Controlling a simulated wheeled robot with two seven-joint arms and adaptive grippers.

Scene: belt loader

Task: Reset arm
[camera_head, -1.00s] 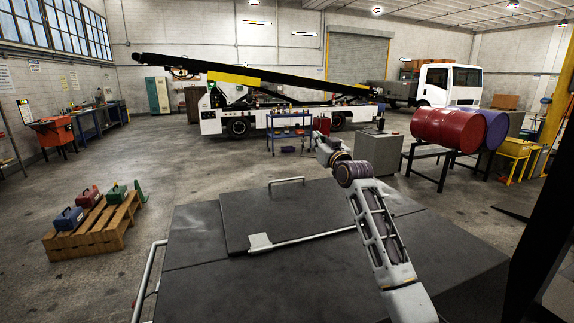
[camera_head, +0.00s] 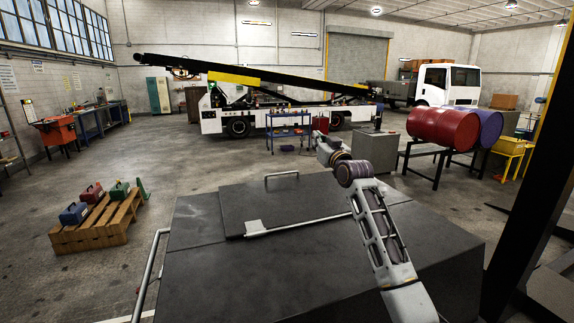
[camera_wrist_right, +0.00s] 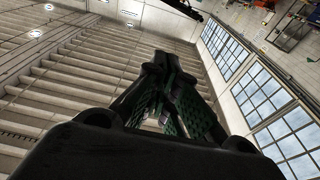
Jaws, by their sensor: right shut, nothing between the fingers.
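My right arm reaches up over the dark box in the head view, and its far end with the right gripper (camera_head: 322,143) is small and partly hidden by the arm's own links. In the right wrist view the dark fingers with green pads (camera_wrist_right: 168,65) are drawn together at the tips with nothing between them. They stand free in the air, with ceiling and windows behind them. My left gripper is not in view.
A large dark box (camera_head: 205,285) with a handled lid (camera_head: 280,203) is close in front. A wooden pallet (camera_head: 100,235) with toolboxes stands left, red (camera_head: 443,128) and purple drums on a rack right. A dark post (camera_head: 530,200) is near at right. Open floor lies beyond.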

